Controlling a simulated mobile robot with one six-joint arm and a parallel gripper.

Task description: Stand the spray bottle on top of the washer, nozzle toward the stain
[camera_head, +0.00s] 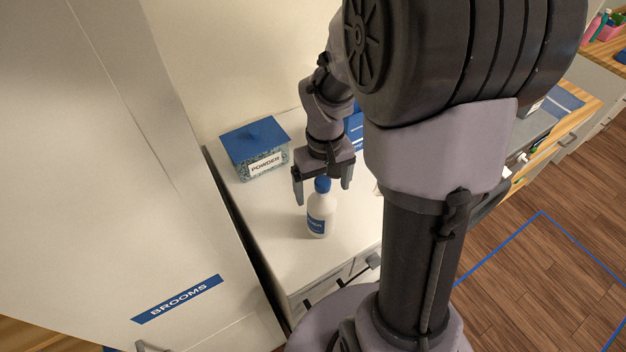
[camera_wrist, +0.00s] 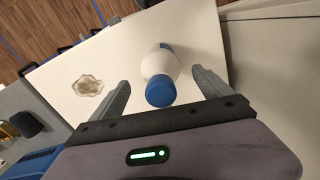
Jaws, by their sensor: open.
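A white bottle with a blue cap and blue label (camera_head: 317,222) stands upright on a white top (camera_head: 281,222). No spray nozzle can be made out on it. My gripper (camera_head: 322,194) is open above the bottle, its fingers either side of the cap and apart from it. In the wrist view the bottle (camera_wrist: 161,65) shows between the open fingers (camera_wrist: 160,78). A brownish patch with a wavy edge (camera_wrist: 88,86), possibly the stain, lies on the white top to the bottle's left. I cannot tell which unit is the washer; my arm hides much of the area.
A clear box labelled POWDER with a blue lid (camera_head: 257,150) stands at the back left. A tall cabinet labelled BROOMS (camera_head: 178,298) rises on the left. A blue item (camera_head: 355,130) is partly hidden behind my arm. Blue tape (camera_head: 508,234) marks the wooden floor.

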